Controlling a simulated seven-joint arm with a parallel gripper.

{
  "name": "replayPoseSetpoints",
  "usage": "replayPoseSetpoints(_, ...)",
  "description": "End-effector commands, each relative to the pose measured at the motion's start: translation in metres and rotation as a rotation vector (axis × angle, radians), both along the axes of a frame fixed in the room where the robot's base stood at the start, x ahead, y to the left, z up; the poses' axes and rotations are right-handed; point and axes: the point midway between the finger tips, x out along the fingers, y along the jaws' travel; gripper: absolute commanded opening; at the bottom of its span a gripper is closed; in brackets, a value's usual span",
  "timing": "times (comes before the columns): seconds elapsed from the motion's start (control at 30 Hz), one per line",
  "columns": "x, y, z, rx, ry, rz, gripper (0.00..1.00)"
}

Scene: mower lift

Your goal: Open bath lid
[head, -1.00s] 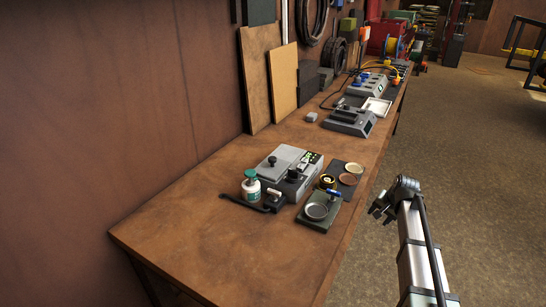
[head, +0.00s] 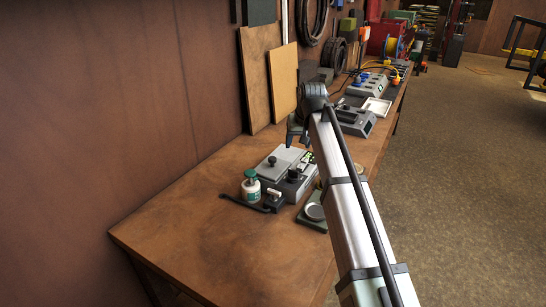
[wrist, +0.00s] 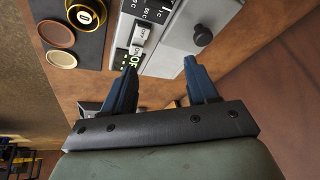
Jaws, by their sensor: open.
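The bath (head: 297,190) is a grey box on the workbench, with its flat grey lid (head: 283,155) lying on top, apparently shut. A black knob (head: 272,160) stands on the lid. In the wrist view the lid (wrist: 188,22) and its knob (wrist: 203,36) are at the upper right, beside the control panel (wrist: 150,12) with its switch and green display. My gripper (wrist: 160,64) is open and empty, its two blue fingers spread. In the head view my gripper (head: 297,135) is above the far side of the bath, apart from the knob. My arm hides part of the bath's right side.
Another grey device (head: 355,120) stands farther back. The bench's near left is clear.

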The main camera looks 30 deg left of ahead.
Motion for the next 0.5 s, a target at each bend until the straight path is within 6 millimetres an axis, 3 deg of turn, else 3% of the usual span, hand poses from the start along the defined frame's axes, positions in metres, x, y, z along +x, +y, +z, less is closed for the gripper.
replayPoseSetpoints(0.03,-0.012,0.018,0.014,-0.012,-0.013,0.046,0.58)
replayPoseSetpoints(0.2,-0.038,0.046,0.039,-0.047,-0.037,0.142,0.58)
replayPoseSetpoints(0.37,-0.047,0.054,0.044,-0.059,-0.043,0.172,0.58)
replayPoseSetpoints(0.5,-0.044,0.057,0.033,-0.059,-0.043,0.172,0.58)
